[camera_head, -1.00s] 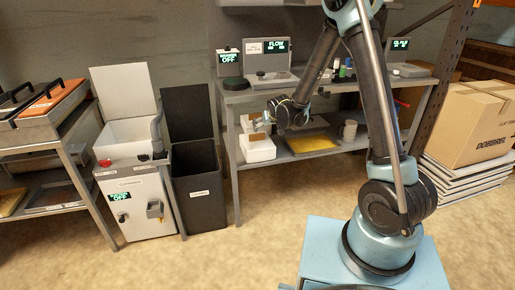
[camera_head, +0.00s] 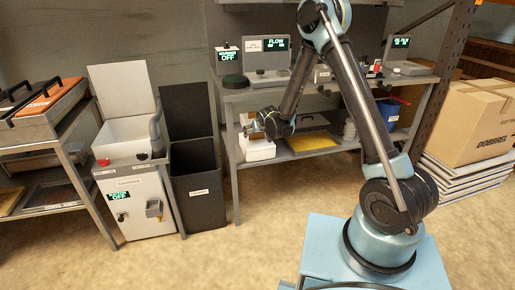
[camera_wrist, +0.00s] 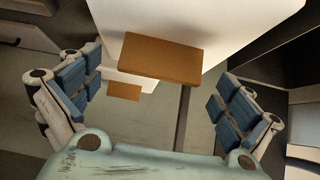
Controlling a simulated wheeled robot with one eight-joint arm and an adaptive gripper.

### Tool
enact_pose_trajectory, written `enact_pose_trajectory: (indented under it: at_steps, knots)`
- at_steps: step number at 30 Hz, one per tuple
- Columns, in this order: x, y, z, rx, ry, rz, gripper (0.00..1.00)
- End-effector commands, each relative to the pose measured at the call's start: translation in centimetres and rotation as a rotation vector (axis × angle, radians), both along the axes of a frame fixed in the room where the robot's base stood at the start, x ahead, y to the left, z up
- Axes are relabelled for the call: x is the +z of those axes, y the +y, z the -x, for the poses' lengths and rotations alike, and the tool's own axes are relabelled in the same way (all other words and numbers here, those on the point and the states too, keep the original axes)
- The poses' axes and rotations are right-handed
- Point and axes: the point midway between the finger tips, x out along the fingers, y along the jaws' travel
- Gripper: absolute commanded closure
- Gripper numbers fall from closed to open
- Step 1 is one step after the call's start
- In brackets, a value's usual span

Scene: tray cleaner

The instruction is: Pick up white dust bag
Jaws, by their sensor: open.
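A white dust bag (camera_wrist: 225,28) with a brown rectangular plate (camera_wrist: 160,57) fills the upper middle of the wrist view. A second, smaller white piece with a brown plate (camera_wrist: 124,91) shows farther off, below and left. In the head view, white bags (camera_head: 259,151) sit at the left end of the lower shelf. My gripper (camera_wrist: 158,98) is open, its padded fingers wide apart on either side of the nearer brown plate. Nothing is held between them. In the head view my gripper (camera_head: 252,127) is small, just above the bags; contact cannot be told.
The bags' shelf (camera_head: 330,150) also holds a yellow sheet (camera_head: 312,142). The upper shelf with devices (camera_head: 268,76) is above my gripper. A black bin (camera_head: 199,195) and white cabinet (camera_head: 138,208) stand left. A blue bucket (camera_head: 388,112) is at the right.

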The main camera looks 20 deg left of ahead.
Motion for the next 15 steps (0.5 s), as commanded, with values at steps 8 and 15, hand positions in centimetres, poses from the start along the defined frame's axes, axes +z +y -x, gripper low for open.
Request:
enact_pose_trajectory:
  at_steps: [8, 15]
  knots:
    - [-1.35, 0.69, -1.18, 0.0, 0.0, 0.0, 0.02]
    - [-1.36, 0.68, -1.19, -0.001, 0.0, -0.001, 0.04]
